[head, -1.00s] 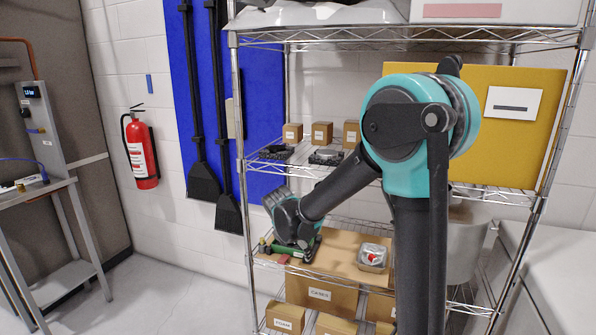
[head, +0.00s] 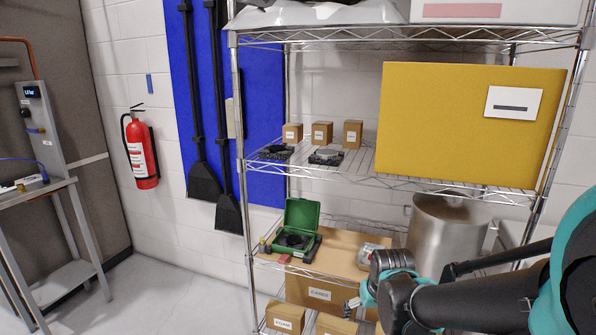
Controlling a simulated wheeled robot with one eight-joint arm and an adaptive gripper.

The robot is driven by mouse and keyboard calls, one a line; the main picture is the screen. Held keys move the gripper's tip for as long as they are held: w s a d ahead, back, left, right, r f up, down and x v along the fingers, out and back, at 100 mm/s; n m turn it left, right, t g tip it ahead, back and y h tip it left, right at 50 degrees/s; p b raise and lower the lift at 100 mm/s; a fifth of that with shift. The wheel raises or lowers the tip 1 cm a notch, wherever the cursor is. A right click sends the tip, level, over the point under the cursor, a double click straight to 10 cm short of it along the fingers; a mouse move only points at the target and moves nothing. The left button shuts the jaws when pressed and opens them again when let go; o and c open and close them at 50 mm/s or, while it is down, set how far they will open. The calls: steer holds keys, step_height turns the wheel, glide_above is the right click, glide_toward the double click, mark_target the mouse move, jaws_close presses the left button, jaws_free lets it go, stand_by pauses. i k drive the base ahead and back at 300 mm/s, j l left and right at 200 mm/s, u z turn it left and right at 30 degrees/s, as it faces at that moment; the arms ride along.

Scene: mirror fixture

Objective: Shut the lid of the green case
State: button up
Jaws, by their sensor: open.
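The green case (head: 301,215) sits on the left part of the brown board on the lower shelf. Its lid stands up, tilted back, and the case is open. A dark round item (head: 291,240) lies inside the base. My gripper (head: 353,303) is to the right of the case and lower in the picture, in front of the shelf and apart from the case. Its fingers are small in view and look open and empty.
A foil-like item (head: 371,252) sits on the brown board (head: 345,240), partly behind my wrist. A small red item (head: 284,259) lies before the case. A steel pot (head: 448,228) stands right. The wire shelf (head: 330,178) above carries small boxes.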

mark_target(300, 214)
steer(key=i+j, duration=0.1)
steer(key=j, duration=0.3)
steer(key=i+j+u, duration=0.1)
steer(key=j, duration=0.25)
steer(key=i+j, duration=0.15)
steer(key=j, duration=0.25)
steer(key=i+j+u, duration=0.1)
steer(key=j, duration=0.3)
steer(key=i+j, duration=0.2)
steer(key=j, duration=0.15)
steer(key=i+j+u, duration=0.15)
steer(key=j, duration=0.2)
steer(key=i+j, duration=0.15)
steer(key=j, duration=0.25)
